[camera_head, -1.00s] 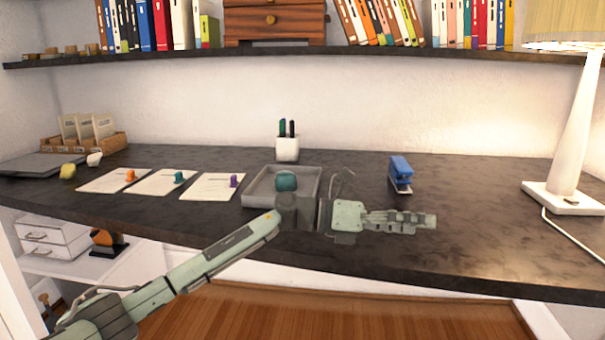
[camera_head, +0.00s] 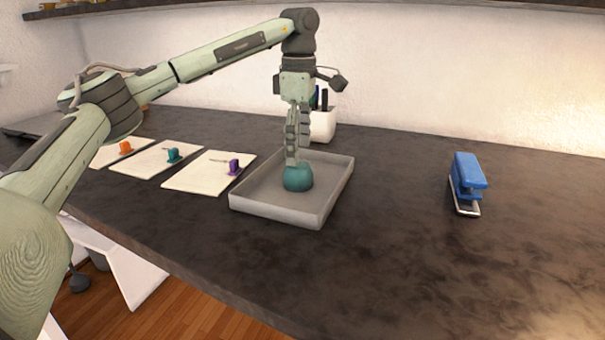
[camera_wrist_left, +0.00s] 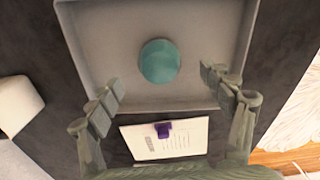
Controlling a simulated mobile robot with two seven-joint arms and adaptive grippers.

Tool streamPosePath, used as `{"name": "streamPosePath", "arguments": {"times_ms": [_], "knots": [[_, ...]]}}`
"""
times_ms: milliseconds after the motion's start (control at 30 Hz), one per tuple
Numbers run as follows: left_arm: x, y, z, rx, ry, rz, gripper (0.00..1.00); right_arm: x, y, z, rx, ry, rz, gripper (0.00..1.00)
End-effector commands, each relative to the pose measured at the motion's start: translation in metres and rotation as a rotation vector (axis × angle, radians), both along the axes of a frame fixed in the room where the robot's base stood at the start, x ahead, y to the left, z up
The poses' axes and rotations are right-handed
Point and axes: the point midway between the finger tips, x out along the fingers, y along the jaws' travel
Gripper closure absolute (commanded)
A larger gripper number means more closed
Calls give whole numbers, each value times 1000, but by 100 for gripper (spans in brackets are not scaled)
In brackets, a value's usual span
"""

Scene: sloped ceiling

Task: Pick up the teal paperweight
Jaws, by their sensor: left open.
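The teal paperweight (camera_head: 298,178) is a rounded dome sitting in the grey tray (camera_head: 334,192) on the dark desk. My left gripper (camera_head: 292,158) points down over the tray, just above and behind the paperweight in the head view. In the left wrist view the paperweight (camera_wrist_left: 159,61) lies in the tray (camera_wrist_left: 98,22), beyond the fingertips and roughly midway between their lines. The left gripper (camera_wrist_left: 160,88) is open, with nothing between its fingers. My right gripper does not show.
A white pen cup (camera_head: 322,126) stands behind the tray. Several papers with small coloured clips lie left of it, one with a purple clip (camera_head: 234,167). A blue stapler (camera_head: 467,182) stands to the right. The desk between tray and stapler is clear.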

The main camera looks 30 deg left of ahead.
Motion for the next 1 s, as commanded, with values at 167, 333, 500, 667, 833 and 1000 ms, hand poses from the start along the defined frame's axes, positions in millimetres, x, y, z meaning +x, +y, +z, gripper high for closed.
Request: {"name": "streamPosePath", "arguments": {"times_ms": [167, 333, 500, 667, 833, 1000], "knots": [[-1, 2, -24, -1, 1, 0, 20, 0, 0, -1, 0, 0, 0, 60], [-1, 3, -48, -2, 0, 0, 20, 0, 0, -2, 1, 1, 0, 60], [-1, 2, -55, -3, -1, -1, 20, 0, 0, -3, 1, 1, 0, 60], [-1, 2, -55, -4, -1, -1, 21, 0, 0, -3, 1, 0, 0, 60], [-1, 2, -55, -4, -1, -1, 42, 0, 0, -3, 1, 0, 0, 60], [-1, 2, -55, -4, -1, -1, 63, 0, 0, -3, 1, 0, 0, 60]]}}
